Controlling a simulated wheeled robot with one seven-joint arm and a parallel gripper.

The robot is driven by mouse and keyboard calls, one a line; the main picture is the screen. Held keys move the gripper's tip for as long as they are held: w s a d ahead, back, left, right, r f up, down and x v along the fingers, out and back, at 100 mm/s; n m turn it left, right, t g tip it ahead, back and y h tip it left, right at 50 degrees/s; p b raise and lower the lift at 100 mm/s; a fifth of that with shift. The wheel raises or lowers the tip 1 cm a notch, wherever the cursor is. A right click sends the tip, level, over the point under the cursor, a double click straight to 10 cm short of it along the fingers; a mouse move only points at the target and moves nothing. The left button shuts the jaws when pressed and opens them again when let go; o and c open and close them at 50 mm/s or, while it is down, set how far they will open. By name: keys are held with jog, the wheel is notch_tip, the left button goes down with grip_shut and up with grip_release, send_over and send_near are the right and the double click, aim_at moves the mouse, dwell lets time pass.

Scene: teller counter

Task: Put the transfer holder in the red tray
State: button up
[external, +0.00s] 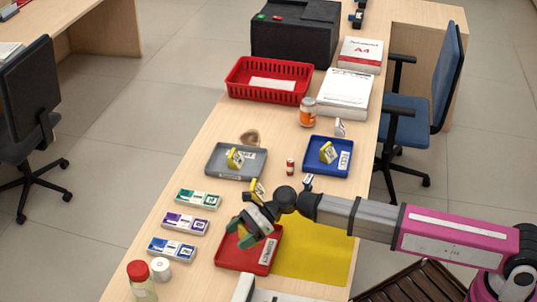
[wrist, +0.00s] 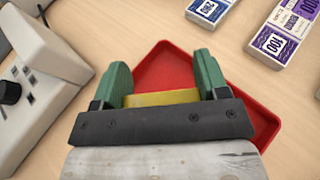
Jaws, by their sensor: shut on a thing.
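My gripper (external: 241,234) has green fingers and hangs over the red tray (external: 229,262), near the counter's front. In the wrist view, my gripper (wrist: 160,86) is shut on a yellow piece (wrist: 161,98), seen edge-on between the fingers; I take it to be the transfer holder. The red tray (wrist: 170,63) lies below and beyond it, and its visible floor is bare. The external view does not show the held piece clearly, nor whether it touches the tray. A yellow labelled holder (external: 257,189) shows just behind my wrist, partly hidden.
A grey tray (external: 215,165) and a blue tray (external: 312,167) each hold a yellow holder. Several banknote bundles (external: 184,223) lie left of my gripper. A yellow mat (external: 315,255) adjoins the red tray. A red basket (external: 240,80) stands farther back. A white device (wrist: 40,85) is close at left.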

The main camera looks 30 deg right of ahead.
jog(key=shift+w+d+f, duration=0.1)
jog(key=shift+w+f, duration=0.25)
jog(key=shift+w, duration=0.15)
jog(key=shift+f, duration=1.95)
jog(key=shift+f, duration=0.15)
jog(key=o, duration=0.9)
jog(key=shift+d+r, duration=0.1)
jog(key=shift+r, duration=0.1)
jog(key=v, duration=1.1)
jog(key=shift+d+r, duration=0.1)
jog(key=shift+d, duration=0.3)
